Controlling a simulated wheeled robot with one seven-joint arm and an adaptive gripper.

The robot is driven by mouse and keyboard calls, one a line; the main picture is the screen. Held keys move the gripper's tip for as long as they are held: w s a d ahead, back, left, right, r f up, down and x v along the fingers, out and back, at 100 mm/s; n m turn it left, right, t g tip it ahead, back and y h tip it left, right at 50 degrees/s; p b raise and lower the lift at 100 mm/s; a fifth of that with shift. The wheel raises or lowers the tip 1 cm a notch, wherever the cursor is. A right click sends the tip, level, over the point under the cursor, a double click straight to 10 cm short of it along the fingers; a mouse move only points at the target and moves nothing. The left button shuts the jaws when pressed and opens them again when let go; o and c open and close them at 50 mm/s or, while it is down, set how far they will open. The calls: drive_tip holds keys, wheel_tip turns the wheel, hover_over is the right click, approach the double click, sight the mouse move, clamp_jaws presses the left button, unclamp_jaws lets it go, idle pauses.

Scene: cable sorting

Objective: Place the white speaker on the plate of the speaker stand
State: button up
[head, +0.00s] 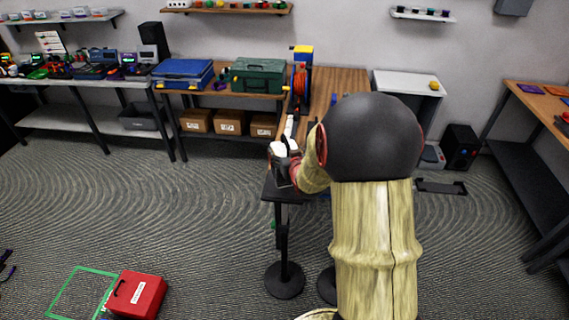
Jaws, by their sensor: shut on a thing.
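My gripper (284,161) is at the end of my arm, left of the black ball joint, just above the speaker stand. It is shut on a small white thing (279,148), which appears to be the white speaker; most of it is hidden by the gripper. The black plate (271,191) of the speaker stand lies just below the gripper. Its pole runs down to a round base (285,281) on the floor. I cannot tell whether the speaker touches the plate.
A second round base (326,284) stands to the right, partly behind my arm. A red box (136,294) lies on the floor at lower left.

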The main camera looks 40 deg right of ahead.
drive_tip(key=w+d+f, duration=0.2)
drive_tip(key=f, duration=0.1)
drive_tip(key=w+f, duration=0.1)
drive_tip(key=f, duration=0.1)
drive_tip(key=shift+w+d+f, duration=0.25)
drive_tip(key=shift+w+d, duration=0.15)
drive_tip(key=shift+f+b, duration=0.35)
drive_tip(key=shift+f, duration=1.2)
drive_tip(key=o, duration=1.6)
drive_tip(key=shift+s+f, duration=0.1)
drive_tip(key=shift+f, duration=0.15)
drive_tip(key=o, duration=0.5)
drive_tip(key=shift+r, duration=0.15)
